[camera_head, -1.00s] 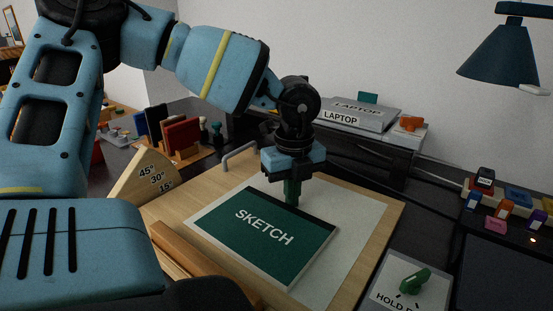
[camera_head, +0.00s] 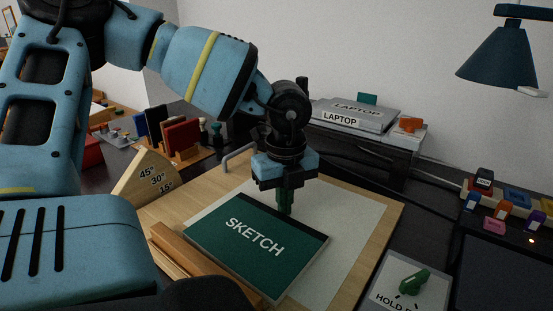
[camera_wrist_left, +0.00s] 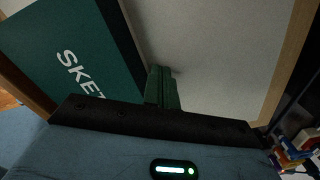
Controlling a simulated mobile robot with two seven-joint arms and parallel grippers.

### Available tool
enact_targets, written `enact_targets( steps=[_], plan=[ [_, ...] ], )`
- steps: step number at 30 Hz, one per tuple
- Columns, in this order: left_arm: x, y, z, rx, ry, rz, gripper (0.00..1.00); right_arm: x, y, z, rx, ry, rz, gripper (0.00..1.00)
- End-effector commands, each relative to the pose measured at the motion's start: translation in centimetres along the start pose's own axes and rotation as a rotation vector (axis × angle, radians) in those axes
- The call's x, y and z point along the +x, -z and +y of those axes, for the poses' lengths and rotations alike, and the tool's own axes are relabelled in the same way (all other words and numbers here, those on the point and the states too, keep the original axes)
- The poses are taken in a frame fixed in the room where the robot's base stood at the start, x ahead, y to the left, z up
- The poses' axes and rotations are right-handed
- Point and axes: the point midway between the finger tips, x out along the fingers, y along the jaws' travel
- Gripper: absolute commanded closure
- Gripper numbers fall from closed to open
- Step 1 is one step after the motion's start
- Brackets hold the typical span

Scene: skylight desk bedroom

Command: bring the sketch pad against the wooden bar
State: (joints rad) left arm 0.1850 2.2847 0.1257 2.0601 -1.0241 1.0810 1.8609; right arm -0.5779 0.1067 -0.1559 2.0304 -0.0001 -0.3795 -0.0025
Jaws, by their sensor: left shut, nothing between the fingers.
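The green sketch pad (camera_head: 250,250), marked SKETCH with a dark strip along its far edge, lies flat on the drawing board. The wooden bar (camera_head: 200,267) runs along the board's near-left edge. The pad's near-left edge looks close to or touching the bar; I cannot tell which. My left gripper (camera_head: 284,207) points down with its green fingers shut and empty, at the pad's far edge. In the left wrist view the shut fingers (camera_wrist_left: 162,88) are beside the dark strip of the pad (camera_wrist_left: 65,45). My right gripper is not in view.
White paper (camera_head: 350,220) covers much of the wooden board (camera_head: 388,232). An angle wedge (camera_head: 150,178) stands at the board's left, near a grey handle (camera_head: 240,155). A card with a green knob (camera_head: 413,282) lies to the right. A laptop (camera_head: 355,115) sits behind.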

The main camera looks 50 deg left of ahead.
Motion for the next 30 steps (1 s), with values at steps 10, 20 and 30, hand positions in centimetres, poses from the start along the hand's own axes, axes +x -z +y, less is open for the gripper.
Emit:
enact_targets(
  steps=[10, 20, 30],
  plan=[
    [0.0, 0.5, 0.8, 0.001, -0.001, 0.0, 1.0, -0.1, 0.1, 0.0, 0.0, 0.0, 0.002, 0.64],
    [-1.2, 0.3, 0.5, -0.001, 0.001, -0.001, 1.0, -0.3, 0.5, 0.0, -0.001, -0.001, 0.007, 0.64],
    [-2.9, 0.1, 0.1, 0.0, 0.001, -0.001, 1.0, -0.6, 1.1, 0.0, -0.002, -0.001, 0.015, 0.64]
  ],
)
